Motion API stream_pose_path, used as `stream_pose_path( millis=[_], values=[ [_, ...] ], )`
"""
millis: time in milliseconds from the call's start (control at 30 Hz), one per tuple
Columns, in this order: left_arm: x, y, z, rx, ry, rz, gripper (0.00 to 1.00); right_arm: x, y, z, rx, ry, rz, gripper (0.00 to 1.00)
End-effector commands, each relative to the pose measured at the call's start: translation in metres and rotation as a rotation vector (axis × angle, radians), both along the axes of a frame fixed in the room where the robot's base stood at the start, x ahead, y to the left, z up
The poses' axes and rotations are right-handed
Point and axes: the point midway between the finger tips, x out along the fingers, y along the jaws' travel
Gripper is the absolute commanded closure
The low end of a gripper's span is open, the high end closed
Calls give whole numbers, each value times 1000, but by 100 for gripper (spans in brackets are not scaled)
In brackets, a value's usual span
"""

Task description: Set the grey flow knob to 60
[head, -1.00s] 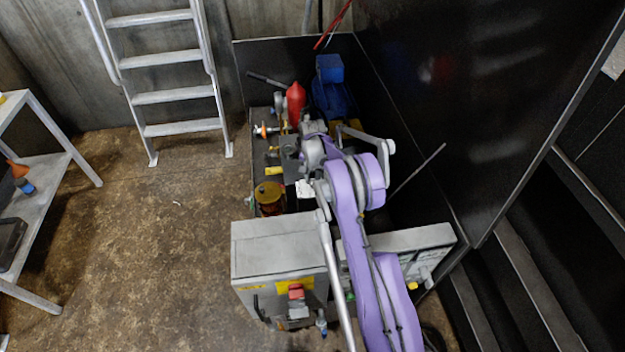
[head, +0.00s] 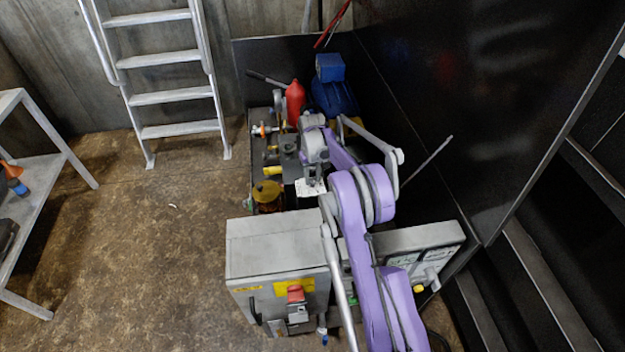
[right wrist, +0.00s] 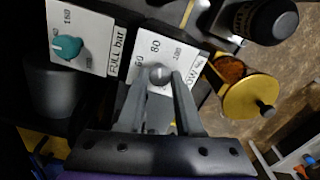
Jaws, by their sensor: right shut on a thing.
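The grey flow knob (right wrist: 158,73) shows in the right wrist view as a small round grey knob on a white scale plate (right wrist: 150,40). The plate carries 60, 80 and 100 marks and partly covered flow lettering. My right gripper (right wrist: 160,80) is shut on the knob, with one finger at each side. The fingers hide the knob's lower part, and I cannot tell which mark it points to. In the head view my right gripper (head: 314,160) is over the machine, above a white plate (head: 310,187); the knob is hidden there. My left gripper is not in view.
A teal knob (right wrist: 66,47) sits on a neighbouring bar plate. An amber, yellow-topped part (head: 267,195), a red bottle (head: 295,100) and a blue motor (head: 332,85) stand close by. A grey control box (head: 275,245) is in front.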

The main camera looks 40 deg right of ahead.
Motion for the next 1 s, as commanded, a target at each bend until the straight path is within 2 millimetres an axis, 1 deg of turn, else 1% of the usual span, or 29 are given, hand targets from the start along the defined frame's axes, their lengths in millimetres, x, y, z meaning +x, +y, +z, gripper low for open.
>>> stream_pose_path(
  millis=[33,400,1000],
  values=[
    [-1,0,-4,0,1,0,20,0,0,-1,0,-1,44,100],
    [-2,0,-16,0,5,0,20,0,0,-1,0,-1,395,100],
    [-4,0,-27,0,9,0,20,0,0,0,-1,0,941,100]
  ],
)
